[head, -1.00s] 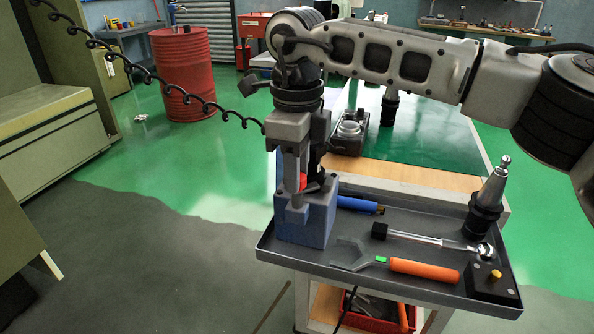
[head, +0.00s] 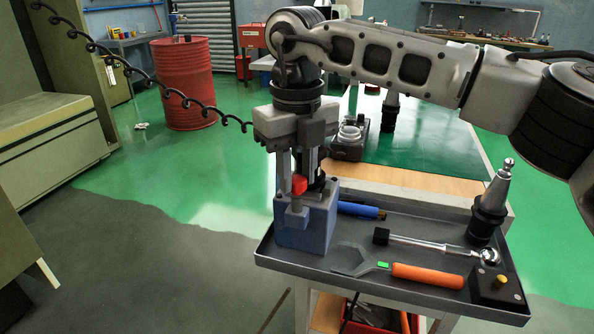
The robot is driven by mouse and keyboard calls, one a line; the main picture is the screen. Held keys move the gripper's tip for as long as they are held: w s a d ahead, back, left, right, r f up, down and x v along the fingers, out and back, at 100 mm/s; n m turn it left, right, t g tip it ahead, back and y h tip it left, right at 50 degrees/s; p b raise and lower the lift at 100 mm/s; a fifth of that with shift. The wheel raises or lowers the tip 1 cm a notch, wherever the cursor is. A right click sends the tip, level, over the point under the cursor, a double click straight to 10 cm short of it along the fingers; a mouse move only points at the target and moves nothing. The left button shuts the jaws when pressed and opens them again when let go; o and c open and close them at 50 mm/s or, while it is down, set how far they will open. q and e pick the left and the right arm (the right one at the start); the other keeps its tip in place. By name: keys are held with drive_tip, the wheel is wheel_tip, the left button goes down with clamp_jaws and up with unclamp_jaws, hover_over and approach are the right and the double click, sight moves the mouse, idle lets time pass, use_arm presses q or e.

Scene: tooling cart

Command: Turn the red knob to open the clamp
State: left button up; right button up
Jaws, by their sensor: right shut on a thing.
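The red knob (head: 299,184) shows at the top of the blue clamp block (head: 304,234), which stands on the left end of the grey cart tray. My right gripper (head: 299,180) points straight down over the block, with its fingers around the red knob and shut on it. Part of the knob and the clamp's top is hidden behind the fingers. My left gripper is not in the head view.
On the tray (head: 400,296) lie a blue-handled tool (head: 360,210), a ratchet (head: 430,243), an orange-handled spanner (head: 427,275) and a button box (head: 496,289). A tool holder (head: 491,203) stands at the right. A black coiled cable (head: 165,88) hangs at upper left.

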sight(297, 178)
drive_tip(key=shift+r, duration=0.1)
idle(0.3)
drive_tip(key=o, duration=1)
use_arm(q)
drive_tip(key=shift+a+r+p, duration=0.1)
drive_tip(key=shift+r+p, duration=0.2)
drive_tip(key=shift+p, duration=0.65)
use_arm(e)
wheel_tip(297, 178, up, 16)
